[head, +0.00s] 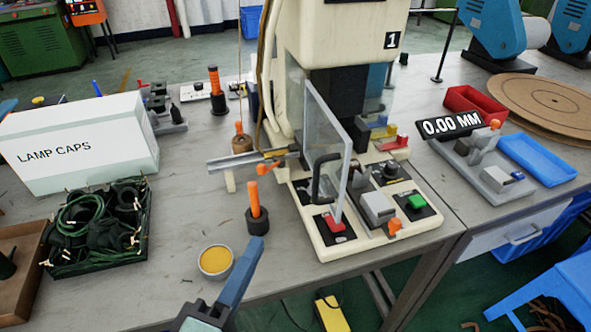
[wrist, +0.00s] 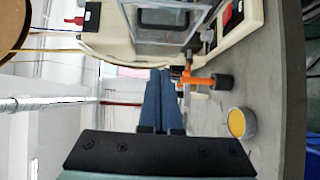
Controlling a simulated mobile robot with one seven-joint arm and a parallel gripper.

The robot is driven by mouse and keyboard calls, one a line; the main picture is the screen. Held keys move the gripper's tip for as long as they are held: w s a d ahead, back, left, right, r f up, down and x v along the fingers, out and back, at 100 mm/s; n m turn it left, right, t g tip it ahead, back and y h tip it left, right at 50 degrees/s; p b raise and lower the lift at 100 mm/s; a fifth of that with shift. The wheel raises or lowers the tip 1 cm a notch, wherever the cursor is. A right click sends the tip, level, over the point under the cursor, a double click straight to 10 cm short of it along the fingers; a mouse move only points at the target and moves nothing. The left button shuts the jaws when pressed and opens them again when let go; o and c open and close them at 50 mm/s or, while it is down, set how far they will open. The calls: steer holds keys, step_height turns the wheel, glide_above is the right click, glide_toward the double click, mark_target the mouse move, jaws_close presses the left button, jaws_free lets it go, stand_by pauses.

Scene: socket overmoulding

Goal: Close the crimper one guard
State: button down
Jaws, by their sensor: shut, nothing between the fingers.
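Crimper one is the cream machine (head: 325,32) marked with a 1. Its guard (head: 327,135) is a clear panel with a black handle (head: 317,180). The guard stands swung out from the machine's front, so the work area behind it is open on the right side. My gripper (head: 258,241) is at the bottom of the head view, low and left of the guard, apart from it. Its blue fingers (wrist: 160,72) are together and empty in the wrist view. The guard also shows at the top of the wrist view (wrist: 185,42), beyond the fingertips.
A metal rail (head: 243,162) juts left from the machine. A green crate of cables (head: 85,268) and the LAMP CAPS box (head: 75,140) are left.

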steer(key=s+d+p+x, duration=0.1)
steer(key=d+x, duration=0.1)
steer(key=x, duration=1)
steer(key=shift+w+d, duration=0.4)
steer(key=shift+d, duration=0.1)
steer(key=shift+f+p, duration=0.1)
steer(key=shift+p, duration=0.2)
